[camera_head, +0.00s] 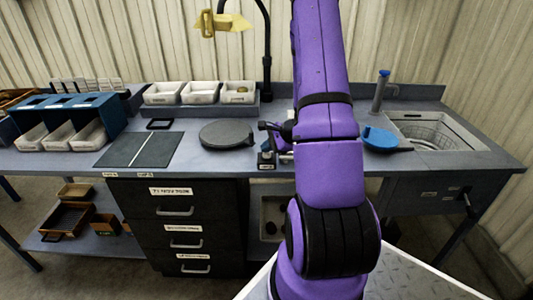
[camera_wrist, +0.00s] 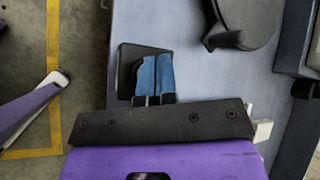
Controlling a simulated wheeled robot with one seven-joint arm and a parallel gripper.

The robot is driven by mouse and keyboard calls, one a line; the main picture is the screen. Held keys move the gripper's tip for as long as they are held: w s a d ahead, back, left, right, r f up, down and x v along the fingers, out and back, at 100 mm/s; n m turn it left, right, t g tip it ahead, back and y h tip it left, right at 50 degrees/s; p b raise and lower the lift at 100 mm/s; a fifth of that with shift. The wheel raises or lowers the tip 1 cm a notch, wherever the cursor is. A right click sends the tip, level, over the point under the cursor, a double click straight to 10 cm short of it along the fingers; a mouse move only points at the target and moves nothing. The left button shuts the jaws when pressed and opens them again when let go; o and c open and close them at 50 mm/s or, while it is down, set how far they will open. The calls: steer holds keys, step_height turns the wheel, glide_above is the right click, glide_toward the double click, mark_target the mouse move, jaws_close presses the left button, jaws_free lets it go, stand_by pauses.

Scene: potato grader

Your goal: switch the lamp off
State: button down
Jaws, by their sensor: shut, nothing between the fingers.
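The lamp has a yellow head (camera_head: 222,22) on a black curved post (camera_head: 267,65) at the back of the bench. I cannot tell surely whether it is lit. A small dark box with a pale label (camera_head: 266,161) sits at the bench's front edge. In the wrist view, a dark square block (camera_wrist: 126,56) with a rounded part lies under my gripper (camera_wrist: 155,58); it seems to be the same box. My gripper's blue fingers are together, empty, and cover part of the block. I cannot tell whether they touch it.
A round grey disc (camera_head: 227,134) is left of the box. A blue pan-like thing (camera_head: 380,138) lies by the sink (camera_head: 437,130) on the right. White bins (camera_head: 200,97) stand behind. Black drawers (camera_head: 180,230) are below the bench. A dark mat (camera_head: 138,149) lies on the left.

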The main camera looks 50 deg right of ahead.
mark_target(267, 154)
steer(key=shift+r, duration=3)
steer(key=s+a+r+n+g+y, duration=0.2)
steer(key=a+r+n+g, duration=0.2)
steer(key=a+r+n, duration=1.2)
steer(key=s+a+r+n+h, duration=0.5)
steer(key=s+a+r, duration=0.6)
steer(key=s+a, duration=0.3)
steer(key=shift+s+a+r+n+t, duration=0.2)
steer(key=shift+s+a+n+t, duration=0.1)
steer(key=shift+s+n, duration=0.5)
steer(key=shift+s, duration=0.15)
